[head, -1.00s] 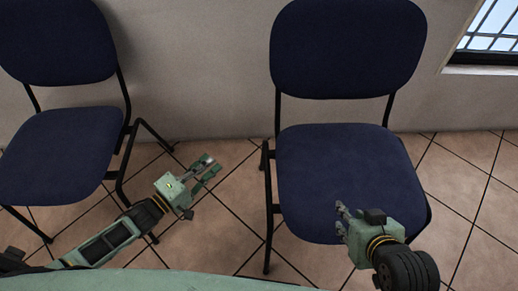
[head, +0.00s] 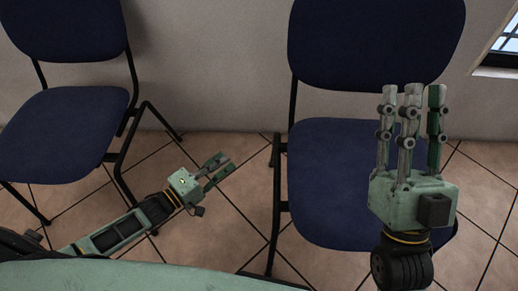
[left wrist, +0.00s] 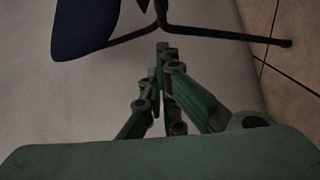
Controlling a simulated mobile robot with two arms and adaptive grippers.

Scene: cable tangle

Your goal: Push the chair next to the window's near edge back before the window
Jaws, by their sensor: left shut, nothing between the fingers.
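A blue chair with a black frame (head: 340,180) stands before the wall, left of the window (head: 505,52), whose lower corner shows at the top right. My right gripper (head: 412,95) points up in front of this chair, covering part of its seat and backrest; whether it touches the chair cannot be told. Its fingers stand upright with nothing visible between them, but how far they are closed is unclear. My left gripper (head: 220,168) is shut and empty, low over the floor between two chairs. Its fingers (left wrist: 165,85) also show in the left wrist view.
A second blue chair (head: 65,135) stands at the left, also by the wall. Its black legs reach near my left arm. Tiled floor (head: 235,205) lies bare between the chairs and at the far right. The pale wall (head: 210,60) runs behind both chairs.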

